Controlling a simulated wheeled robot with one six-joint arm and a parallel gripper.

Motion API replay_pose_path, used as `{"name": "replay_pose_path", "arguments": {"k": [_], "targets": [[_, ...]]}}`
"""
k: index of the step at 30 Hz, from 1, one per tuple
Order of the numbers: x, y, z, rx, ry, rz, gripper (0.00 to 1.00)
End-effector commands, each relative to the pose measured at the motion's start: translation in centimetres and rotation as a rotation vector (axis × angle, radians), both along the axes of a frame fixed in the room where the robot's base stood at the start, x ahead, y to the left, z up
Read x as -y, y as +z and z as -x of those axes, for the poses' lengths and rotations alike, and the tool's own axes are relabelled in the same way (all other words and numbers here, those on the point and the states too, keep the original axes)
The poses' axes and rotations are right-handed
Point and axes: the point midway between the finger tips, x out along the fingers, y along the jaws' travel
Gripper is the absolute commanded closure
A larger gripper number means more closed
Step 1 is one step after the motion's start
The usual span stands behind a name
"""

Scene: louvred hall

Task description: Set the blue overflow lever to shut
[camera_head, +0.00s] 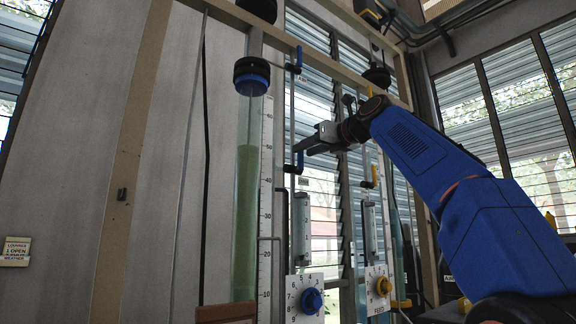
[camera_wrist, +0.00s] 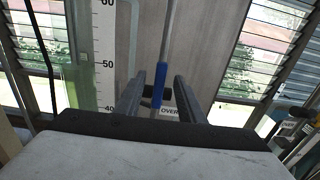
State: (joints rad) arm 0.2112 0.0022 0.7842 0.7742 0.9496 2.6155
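The blue overflow lever (camera_head: 299,162) is on a thin vertical pipe right of the tall tube. Its handle looks upright, in line with the pipe. In the wrist view the blue handle (camera_wrist: 159,84) shows between my two fingers, above a partly hidden label (camera_wrist: 170,112) reading "OVER". My gripper (camera_head: 300,148) reaches in from the right, its fingertips at the lever. In the wrist view my gripper (camera_wrist: 160,80) is open, with a gap on each side of the handle. I cannot tell whether either finger touches it.
A tall tube of green liquid (camera_head: 245,200) with a scale stands left of the lever. Another blue handle (camera_head: 298,58) is higher up the pipe. A yellow lever (camera_head: 374,176) is to the right.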

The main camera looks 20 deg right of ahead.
Motion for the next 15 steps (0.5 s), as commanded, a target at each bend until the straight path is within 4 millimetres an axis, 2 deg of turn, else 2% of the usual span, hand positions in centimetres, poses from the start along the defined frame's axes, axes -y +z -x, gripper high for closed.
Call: {"name": "replay_pose_path", "arguments": {"k": [15], "targets": [[1.9,0.0,4.3,0.000,-0.002,0.000,0.64]]}}
